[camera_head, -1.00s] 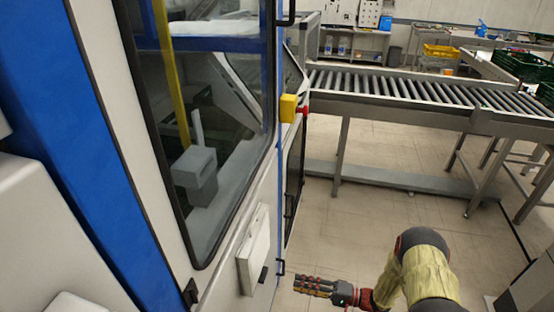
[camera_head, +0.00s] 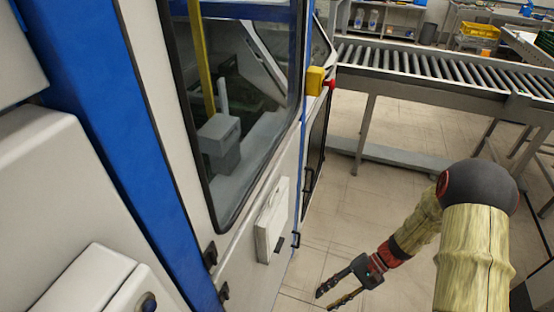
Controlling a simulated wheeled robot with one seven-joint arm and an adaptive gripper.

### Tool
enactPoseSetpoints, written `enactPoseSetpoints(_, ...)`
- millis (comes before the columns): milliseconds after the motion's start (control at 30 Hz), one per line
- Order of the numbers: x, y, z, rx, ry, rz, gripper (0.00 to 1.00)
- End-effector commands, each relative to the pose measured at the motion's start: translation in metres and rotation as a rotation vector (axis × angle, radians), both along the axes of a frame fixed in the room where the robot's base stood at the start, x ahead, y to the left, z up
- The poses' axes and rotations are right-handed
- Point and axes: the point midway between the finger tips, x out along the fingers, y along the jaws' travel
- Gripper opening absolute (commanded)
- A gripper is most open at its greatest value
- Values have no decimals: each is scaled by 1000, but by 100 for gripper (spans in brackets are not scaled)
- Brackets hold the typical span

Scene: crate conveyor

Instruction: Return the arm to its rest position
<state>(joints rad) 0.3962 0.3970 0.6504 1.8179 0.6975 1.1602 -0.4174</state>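My gripper (camera_head: 338,292) is at the lower middle of the head view, at the end of my sleeved arm (camera_head: 470,235). Its two dark fingers point down and left and stand apart with nothing between them. It hangs in front of the tiled floor, to the right of the white machine cabinet (camera_head: 262,190). A gap shows between the fingers and the cabinet. My arm is bent, with its dark rounded joint at the right.
A roller conveyor (camera_head: 450,75) runs across the back to the right. A yellow box with a red button (camera_head: 318,82) juts from the cabinet's edge. A yellow bin (camera_head: 480,30) stands far back. Open floor (camera_head: 345,205) lies between cabinet and conveyor.

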Motion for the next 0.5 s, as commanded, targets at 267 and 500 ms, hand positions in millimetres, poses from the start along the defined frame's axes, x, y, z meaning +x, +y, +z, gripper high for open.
enactPoseSetpoints(267,-20,-34,87,-356,-121,146,33)
enactPoseSetpoints(500,-33,-55,158,-608,-320,223,33)
